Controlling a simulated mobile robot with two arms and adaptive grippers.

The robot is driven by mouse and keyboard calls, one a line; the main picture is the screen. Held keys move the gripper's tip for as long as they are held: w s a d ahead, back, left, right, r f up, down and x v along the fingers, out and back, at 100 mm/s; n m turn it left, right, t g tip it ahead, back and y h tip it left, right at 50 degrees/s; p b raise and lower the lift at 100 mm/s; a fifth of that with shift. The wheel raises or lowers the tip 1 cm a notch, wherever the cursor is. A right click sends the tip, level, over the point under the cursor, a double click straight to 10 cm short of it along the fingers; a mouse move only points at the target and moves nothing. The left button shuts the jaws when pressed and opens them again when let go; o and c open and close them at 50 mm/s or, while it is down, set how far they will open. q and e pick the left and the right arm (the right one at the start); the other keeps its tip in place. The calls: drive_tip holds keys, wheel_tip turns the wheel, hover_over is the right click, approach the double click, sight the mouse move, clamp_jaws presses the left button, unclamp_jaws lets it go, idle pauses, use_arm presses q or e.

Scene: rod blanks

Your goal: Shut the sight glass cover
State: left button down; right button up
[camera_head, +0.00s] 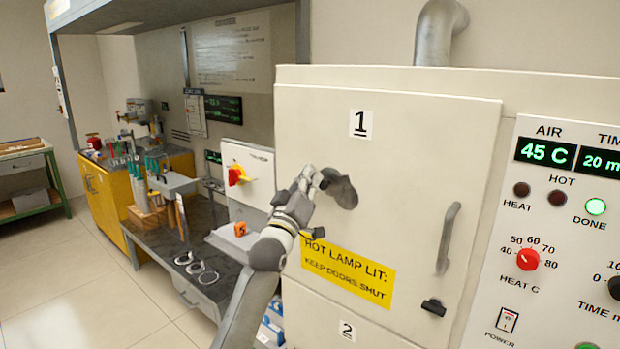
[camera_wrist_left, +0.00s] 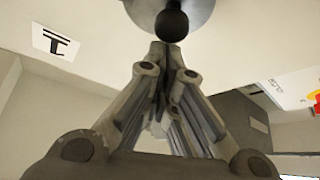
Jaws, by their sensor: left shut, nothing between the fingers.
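The sight glass cover (camera_head: 343,191) is a dark grey plate on the cream door marked 1, just above the yellow warning label. My left gripper (camera_head: 317,177) is in front of its left part and hides some of it. In the left wrist view a round grey plate (camera_wrist_left: 205,8) with a dark ball knob (camera_wrist_left: 172,22) shows at the top edge. The shut, empty fingertips (camera_wrist_left: 165,48) are just below the knob; I cannot tell whether they touch it. How far the cover lies over the glass is hidden. My right gripper is not in view.
The door (camera_head: 415,150) has a grey handle (camera_head: 447,238) and a black latch (camera_head: 433,308). A control panel (camera_head: 560,240) is at right. A box with a red switch (camera_head: 237,175) and a dark bench (camera_head: 200,235) stand at left.

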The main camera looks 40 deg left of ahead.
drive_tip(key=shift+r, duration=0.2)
use_arm(q)
drive_tip(key=shift+f+n+p, duration=0.15)
drive_tip(key=shift+n+p, duration=0.3)
drive_tip(key=shift+n, duration=0.15)
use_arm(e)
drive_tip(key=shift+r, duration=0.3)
